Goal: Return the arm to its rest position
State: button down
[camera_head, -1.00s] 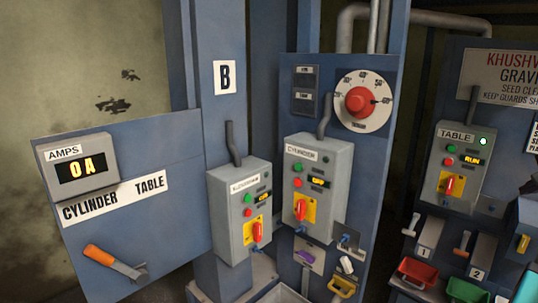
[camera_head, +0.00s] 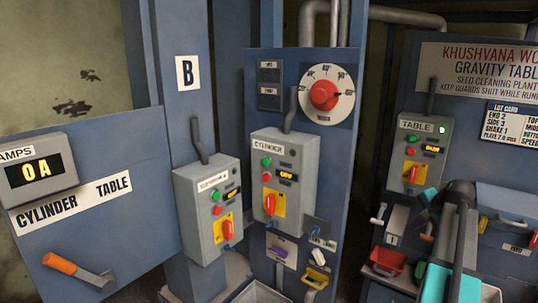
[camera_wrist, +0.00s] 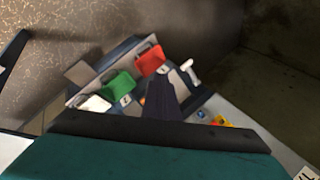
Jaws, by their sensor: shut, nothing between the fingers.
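My arm (camera_head: 461,225), dark grey with teal parts, shows at the lower right of the head view. It stands in front of the TABLE control box (camera_head: 426,150) and the handles below it. In the wrist view my gripper (camera_wrist: 160,88) is a dark narrow shape with its fingers together, shut and empty. I cannot make out my gripper's fingertips in the head view.
The CYLINDER control box (camera_head: 284,180) and a second box (camera_head: 209,205) are on blue posts. A red dial (camera_head: 325,95) is above. The AMPS display (camera_head: 38,170) reads 0 A, with an orange-handled lever (camera_head: 60,264) below.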

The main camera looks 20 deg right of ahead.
jog(key=a+f+n+g+y+b, duration=0.2)
jog(key=a+f+n+g, duration=0.15)
jog(key=a+f, duration=1.5)
jog(key=a+f+n+g+y+b, duration=0.2)
jog(key=a+f+n, duration=0.3)
jog(key=a+f, duration=1.4)
jog(key=s+a+f+n+g+b, duration=0.1)
jog(key=s+a+f+n+g, duration=0.1)
jog(key=s+a+f, duration=0.5)
jog(key=s+a+f+n+g+b, duration=0.1)
jog(key=s+a+f+n+g, duration=0.2)
jog(key=f, duration=0.6)
jog(key=s+a+f+n, duration=0.1)
jog(key=s+a+f, duration=0.2)
jog(key=s, duration=0.3)
jog(key=s+a+f+n+g+h+b, duration=0.1)
jog(key=s+a+f+n, duration=0.1)
jog(key=s, duration=0.4)
jog(key=s+a+f+n+g, duration=0.1)
jog(key=s+a+f+n, duration=0.1)
jog(key=s+a+f, duration=0.2)
jog(key=s+a, duration=0.1)
jog(key=s, duration=0.2)
jog(key=shift+f+h, duration=0.3)
jog(key=shift+h, duration=0.1)
jog(key=shift+w, duration=0.1)
